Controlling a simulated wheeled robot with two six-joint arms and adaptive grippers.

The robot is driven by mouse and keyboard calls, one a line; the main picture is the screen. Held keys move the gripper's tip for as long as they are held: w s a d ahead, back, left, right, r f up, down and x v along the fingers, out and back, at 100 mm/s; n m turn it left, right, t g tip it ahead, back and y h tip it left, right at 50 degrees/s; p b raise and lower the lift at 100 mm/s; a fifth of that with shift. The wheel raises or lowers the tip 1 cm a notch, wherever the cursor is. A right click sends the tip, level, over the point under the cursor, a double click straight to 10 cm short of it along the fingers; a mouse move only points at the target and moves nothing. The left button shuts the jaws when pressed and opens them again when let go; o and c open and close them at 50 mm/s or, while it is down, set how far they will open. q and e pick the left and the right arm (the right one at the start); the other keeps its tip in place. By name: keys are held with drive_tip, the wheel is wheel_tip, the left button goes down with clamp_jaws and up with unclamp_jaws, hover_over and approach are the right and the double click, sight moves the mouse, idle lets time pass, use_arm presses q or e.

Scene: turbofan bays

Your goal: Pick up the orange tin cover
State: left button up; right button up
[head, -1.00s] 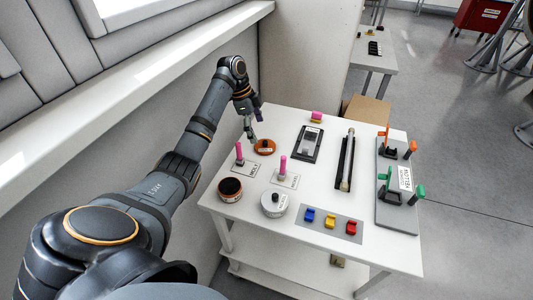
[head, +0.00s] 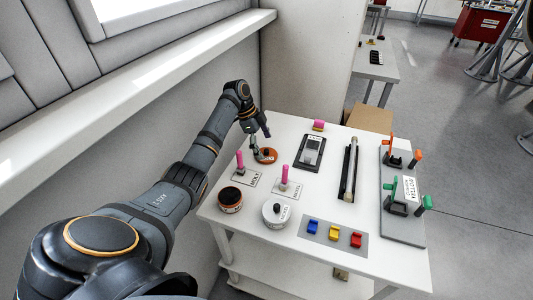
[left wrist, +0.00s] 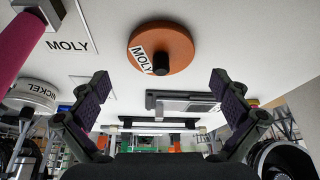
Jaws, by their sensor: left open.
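The orange tin cover (head: 268,156) is a round disc with a black knob and a MOLY label. It lies on the white table near its far left edge, and shows in the left wrist view (left wrist: 174,45). My left gripper (head: 257,147) is open and empty, close by the cover's left side in the head view. In the left wrist view my open fingers (left wrist: 160,87) are spread wide, with the cover beyond their tips and its knob roughly midway across. Part of the cover is hidden by the gripper in the head view. My right gripper is not in view.
Two pink upright handles (head: 240,160) stand near the cover. An open dark tin with an orange band (head: 230,199) and a white tin (head: 276,213) stand nearer. A black tray (head: 309,152) lies right of the cover. A wall runs along the left.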

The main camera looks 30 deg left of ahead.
sight(266, 150)
use_arm(q)
drive_tip(key=shift+x, duration=1.25)
drive_tip(key=shift+c, duration=0.4)
drive_tip(key=shift+r, duration=0.1)
drive_tip(key=c, duration=1.1)
drive_tip(key=shift+r, duration=0.1)
wheel_tip(266, 150, up, 5)
drive_tip(key=p, duration=0.6)
drive_tip(key=shift+s, duration=0.15)
drive_tip(key=s+d+r+p, duration=0.2)
drive_tip(key=s+p, duration=0.2)
drive_tip(key=p, duration=0.2)
drive_tip(key=s+d+r+p, duration=0.2)
drive_tip(key=s+r+p, duration=0.1)
drive_tip(key=p, duration=0.4)
drive_tip(key=s+d+r+p, duration=0.2)
drive_tip(key=s+d+p, duration=0.1)
drive_tip(key=p, duration=0.3)
drive_tip(key=shift+s+r+p, duration=0.15)
drive_tip(key=shift+s+r, duration=0.05)
drive_tip(key=shift+s, duration=0.25)
drive_tip(key=shift+s+r+p, duration=0.15)
drive_tip(key=shift+s+r, duration=0.05)
drive_tip(key=shift+s, duration=0.25)
